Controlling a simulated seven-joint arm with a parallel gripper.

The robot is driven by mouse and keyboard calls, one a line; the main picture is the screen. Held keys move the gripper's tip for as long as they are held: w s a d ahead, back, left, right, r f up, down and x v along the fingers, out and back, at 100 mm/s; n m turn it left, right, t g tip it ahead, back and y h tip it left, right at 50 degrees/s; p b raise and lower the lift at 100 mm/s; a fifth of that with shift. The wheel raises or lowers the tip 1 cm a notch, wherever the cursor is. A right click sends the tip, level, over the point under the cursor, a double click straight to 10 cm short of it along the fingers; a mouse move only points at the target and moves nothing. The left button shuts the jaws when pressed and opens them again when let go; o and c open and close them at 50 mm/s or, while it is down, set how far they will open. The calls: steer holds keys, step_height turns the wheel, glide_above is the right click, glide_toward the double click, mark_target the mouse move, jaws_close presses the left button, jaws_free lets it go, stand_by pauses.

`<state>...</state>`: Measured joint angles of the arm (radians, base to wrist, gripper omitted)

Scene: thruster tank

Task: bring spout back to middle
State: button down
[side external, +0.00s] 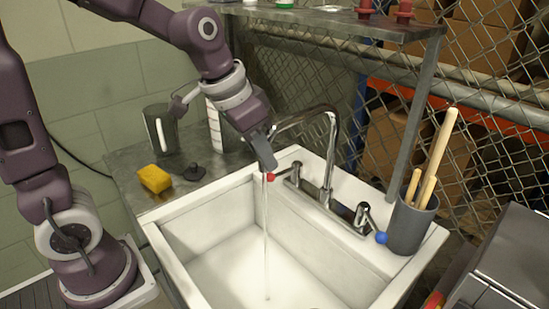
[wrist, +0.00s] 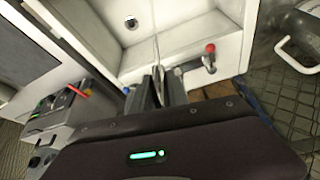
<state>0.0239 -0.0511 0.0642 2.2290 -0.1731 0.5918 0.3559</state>
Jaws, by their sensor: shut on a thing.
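The chrome spout (side external: 331,135) rises from the faucet base at the back of the white sink (side external: 215,208) and arcs to the left. My gripper (side external: 265,152) is shut on the end of the spout, over the left part of the basin. The fingers hide the spout's tip. A thin stream of water (side external: 266,230) falls from there into the basin. In the wrist view, my gripper (wrist: 158,88) is near the middle, and the stream (wrist: 154,22) shows beyond the fingers; the spout itself is mostly hidden there.
The red-tipped tap handle (side external: 271,177) is just below my gripper; the blue-tipped one (side external: 380,237) is right. A grey cup (side external: 411,226) with wooden handles stands on the right rim. A yellow sponge (side external: 155,178), black stopper (side external: 194,172) and metal pitcher (side external: 160,130) stand left. A shelf (side external: 340,22) hangs above.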

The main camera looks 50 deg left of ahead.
steer(key=shift+w+a+r, duration=0.1)
steer(key=shift+w+a, duration=0.05)
steer(key=shift+a, duration=0.2)
steer(key=c, duration=1.3)
jaws_free()
steer(key=v, duration=0.7)
